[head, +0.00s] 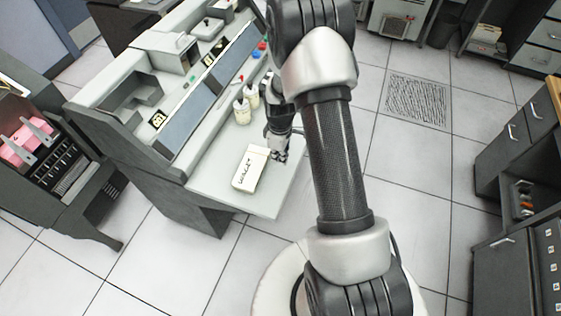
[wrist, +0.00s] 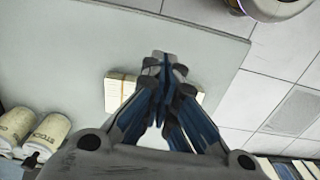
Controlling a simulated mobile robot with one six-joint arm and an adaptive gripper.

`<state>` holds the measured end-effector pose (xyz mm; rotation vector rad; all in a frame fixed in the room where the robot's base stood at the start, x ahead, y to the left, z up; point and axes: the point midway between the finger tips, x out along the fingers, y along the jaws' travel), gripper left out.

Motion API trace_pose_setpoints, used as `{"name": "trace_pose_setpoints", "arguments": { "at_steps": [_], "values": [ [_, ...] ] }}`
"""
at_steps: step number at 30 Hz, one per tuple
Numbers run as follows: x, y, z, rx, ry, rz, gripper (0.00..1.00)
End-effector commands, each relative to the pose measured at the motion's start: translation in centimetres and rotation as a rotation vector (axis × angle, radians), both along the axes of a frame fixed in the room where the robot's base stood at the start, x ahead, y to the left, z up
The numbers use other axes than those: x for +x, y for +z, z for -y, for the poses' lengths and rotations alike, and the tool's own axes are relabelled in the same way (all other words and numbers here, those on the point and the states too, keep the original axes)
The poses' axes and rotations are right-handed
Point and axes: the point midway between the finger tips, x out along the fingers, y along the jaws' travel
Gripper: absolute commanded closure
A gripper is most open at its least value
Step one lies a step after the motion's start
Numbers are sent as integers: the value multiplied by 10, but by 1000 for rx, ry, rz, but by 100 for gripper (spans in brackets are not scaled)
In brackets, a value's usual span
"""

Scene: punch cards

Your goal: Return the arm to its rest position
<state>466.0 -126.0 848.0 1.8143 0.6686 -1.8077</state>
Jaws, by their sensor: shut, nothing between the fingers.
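My gripper (head: 280,152) is over the grey desk top, just beside the right end of a cream card box (head: 250,171) with dark lettering. In the wrist view my gripper (wrist: 164,62) has its fingers together and empty. The card box (wrist: 120,88) shows there behind the fingers, which hide its middle. I cannot tell whether the fingers touch the box. My arm (head: 335,150) reaches from the bottom of the head view up across its middle.
The desk top (head: 272,201) has an open edge on the right. White labelled bottles (head: 243,108) stand behind the box, and show in the wrist view (wrist: 45,135). A console panel rises on the left. A machine with pink cards (head: 28,140) stands far left. Drawers (head: 505,140) stand at right.

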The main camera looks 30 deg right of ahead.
Motion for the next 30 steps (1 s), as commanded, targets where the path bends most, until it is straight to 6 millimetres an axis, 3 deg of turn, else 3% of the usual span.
{"name": "trace_pose_setpoints", "arguments": {
  "at_steps": [19,22,26,30],
  "values": [
    [0,7,-1,1,1,-1,100],
    [1,16,-2,-2,-7,7,100],
    [4,57,-10,-9,-48,38,100],
    [-3,128,-27,-14,-135,91,100]
  ]
}}
